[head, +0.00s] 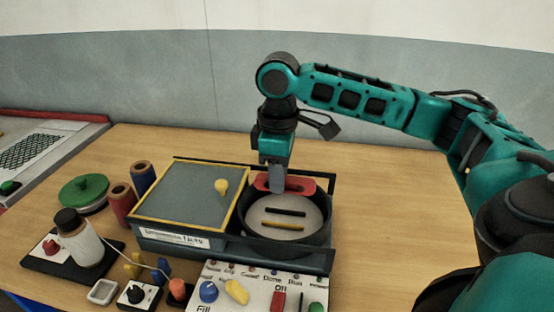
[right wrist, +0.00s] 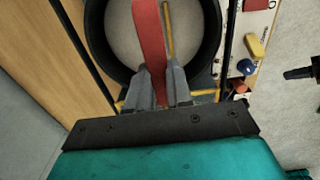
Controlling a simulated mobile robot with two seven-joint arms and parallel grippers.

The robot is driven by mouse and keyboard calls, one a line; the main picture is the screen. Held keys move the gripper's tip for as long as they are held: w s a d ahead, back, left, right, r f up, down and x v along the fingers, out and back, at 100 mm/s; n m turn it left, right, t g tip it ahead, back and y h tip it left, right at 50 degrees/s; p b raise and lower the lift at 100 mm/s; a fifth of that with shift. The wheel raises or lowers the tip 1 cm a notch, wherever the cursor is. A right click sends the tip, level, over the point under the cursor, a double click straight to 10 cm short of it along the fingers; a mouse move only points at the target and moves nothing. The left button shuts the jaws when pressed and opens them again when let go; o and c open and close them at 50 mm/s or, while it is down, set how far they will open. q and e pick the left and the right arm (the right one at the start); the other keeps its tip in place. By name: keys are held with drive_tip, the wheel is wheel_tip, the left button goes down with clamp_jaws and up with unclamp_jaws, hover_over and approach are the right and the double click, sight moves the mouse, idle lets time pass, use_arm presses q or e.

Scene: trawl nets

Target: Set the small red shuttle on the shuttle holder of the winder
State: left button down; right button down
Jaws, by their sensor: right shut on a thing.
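The small red shuttle (head: 300,186) is held in my right gripper (head: 277,184), over the back rim of a round dark pan (head: 262,246). In the right wrist view the red shuttle (right wrist: 150,40) sits between the closed fingers (right wrist: 162,84) and reaches out over the pan. I cannot tell whether it touches the rim. The likely winder is the black base (head: 50,262) at the left with a white thread spool (head: 80,243); a thread runs from it past a yellow guide (head: 133,266). I cannot clearly make out its shuttle holder. My left gripper is out of view.
A black bar (head: 285,212) and a yellow bar (head: 283,225) lie in the pan. Beside it is a grey lid (head: 190,197) with a yellow knob. A control panel (head: 262,290) stands in front. Blue and red spools (head: 122,197) and a green disc (head: 84,190) stand left.

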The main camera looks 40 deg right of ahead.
drive_tip(key=shift+w+d, duration=0.15)
drive_tip(key=shift+w, duration=0.05)
drive_tip(key=shift+s+f, duration=0.15)
drive_tip(key=shift+f, duration=3.65)
drive_tip(key=shift+f, duration=0.35)
drive_tip(key=c, duration=0.9)
unclamp_jaws()
drive_tip(key=shift+c, duration=0.2)
drive_tip(key=shift+r, duration=0.1)
wheel_tip(320, 180, up, 13)
drive_tip(key=shift+f, duration=0.15)
